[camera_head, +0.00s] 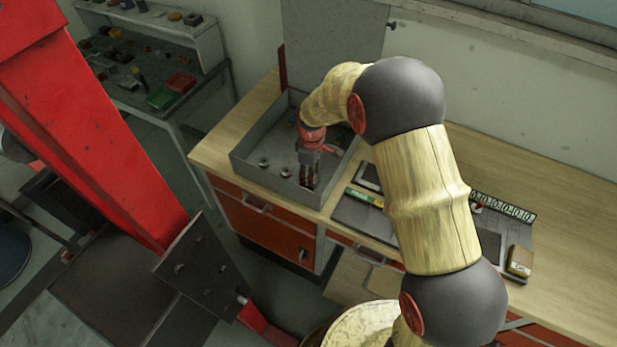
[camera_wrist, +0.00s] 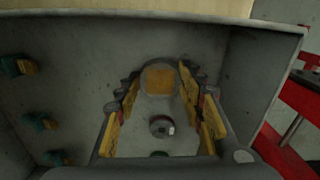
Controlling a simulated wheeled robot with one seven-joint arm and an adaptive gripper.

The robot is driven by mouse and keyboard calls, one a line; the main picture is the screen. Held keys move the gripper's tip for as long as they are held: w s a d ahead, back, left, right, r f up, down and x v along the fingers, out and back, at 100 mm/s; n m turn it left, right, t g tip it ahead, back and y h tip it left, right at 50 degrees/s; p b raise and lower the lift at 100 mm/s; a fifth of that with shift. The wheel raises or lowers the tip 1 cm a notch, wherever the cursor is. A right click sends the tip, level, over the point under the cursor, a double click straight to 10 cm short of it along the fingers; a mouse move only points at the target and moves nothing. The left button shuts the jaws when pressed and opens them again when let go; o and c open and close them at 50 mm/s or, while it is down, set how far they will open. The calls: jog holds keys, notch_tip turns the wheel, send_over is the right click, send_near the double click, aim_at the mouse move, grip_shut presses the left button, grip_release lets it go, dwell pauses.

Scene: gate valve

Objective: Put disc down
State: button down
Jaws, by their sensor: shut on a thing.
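My gripper (camera_head: 308,180) points down inside a grey open-topped tray (camera_head: 262,181) on the workbench. In the wrist view, the yellow-padded fingers of my gripper (camera_wrist: 159,82) are shut on a rounded grey piece with an orange-brown face, seemingly the disc (camera_wrist: 158,77). The disc lies between the fingertips, low in the tray. I cannot tell whether it touches the tray floor. In the head view I cannot make out the disc at the fingers.
Small parts (camera_head: 262,162) lie in the tray left of my gripper. A short round grey part (camera_wrist: 162,127) shows between the fingers. The tray walls stand close around. A dark mat (camera_head: 360,216) with tools lies right of the tray, and a small box (camera_head: 520,261) is farther right.

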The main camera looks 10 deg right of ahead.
jog(key=shift+w+d+r, duration=0.1)
jog(key=shift+d+r, duration=0.05)
jog(key=shift+d, duration=0.05)
jog(key=c, duration=1.1)
grip_release()
jog(key=shift+a, duration=0.1)
jog(key=shift+c, duration=0.2)
